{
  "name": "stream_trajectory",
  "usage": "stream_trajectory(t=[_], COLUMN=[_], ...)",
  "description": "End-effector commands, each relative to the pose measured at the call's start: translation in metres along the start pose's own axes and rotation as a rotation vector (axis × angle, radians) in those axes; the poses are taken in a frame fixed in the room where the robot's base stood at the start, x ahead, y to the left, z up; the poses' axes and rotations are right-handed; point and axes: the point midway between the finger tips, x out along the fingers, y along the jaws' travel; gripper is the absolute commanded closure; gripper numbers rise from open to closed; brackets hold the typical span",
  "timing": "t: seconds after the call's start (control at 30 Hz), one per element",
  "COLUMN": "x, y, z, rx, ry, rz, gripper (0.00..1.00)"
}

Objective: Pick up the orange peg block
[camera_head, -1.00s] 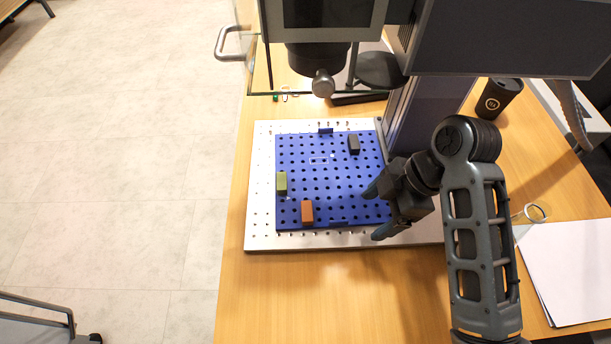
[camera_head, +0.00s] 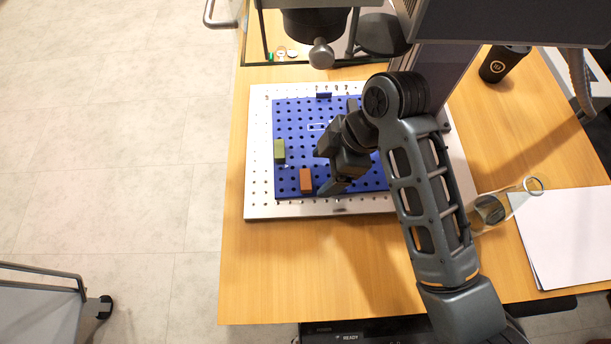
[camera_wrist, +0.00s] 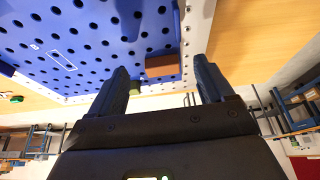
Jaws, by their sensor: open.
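The orange peg block (camera_head: 306,181) stands on the blue pegboard (camera_head: 290,120) near its front left corner. In the wrist view the orange block (camera_wrist: 162,66) shows beyond and between the spread fingers. My gripper (camera_head: 322,170) is open and empty, just right of the orange block and apart from it. It also shows in the wrist view (camera_wrist: 162,82). A green block (camera_head: 279,151) stands at the board's left edge; part of it shows in the wrist view (camera_wrist: 135,87). My arm hides the right part of the board.
A dark block (camera_head: 352,104) stands at the back of the board, partly hidden by my arm. The laser head (camera_head: 321,54) hangs behind the board. A glass flask (camera_head: 490,212), white paper (camera_head: 575,238) and black cup (camera_head: 497,64) are at right. The table front is clear.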

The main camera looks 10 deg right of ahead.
Motion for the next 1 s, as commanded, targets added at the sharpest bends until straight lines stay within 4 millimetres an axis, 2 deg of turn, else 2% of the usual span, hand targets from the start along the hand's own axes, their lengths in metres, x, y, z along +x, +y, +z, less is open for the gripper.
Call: stream_trajectory(t=[0.13, 0.33, 0.63, 1.0], x=[0.009, 0.035, 0.040, 0.040], y=[-0.001, -0.001, -0.001, -0.001], z=[-0.027, -0.024, -0.024, -0.023], rx=[-0.004, 0.001, 0.000, 0.000], ry=[-0.001, -0.002, -0.001, -0.001], rz=[-0.002, -0.002, -0.001, -0.001], gripper=[0.19, 0.19, 0.19, 0.54])
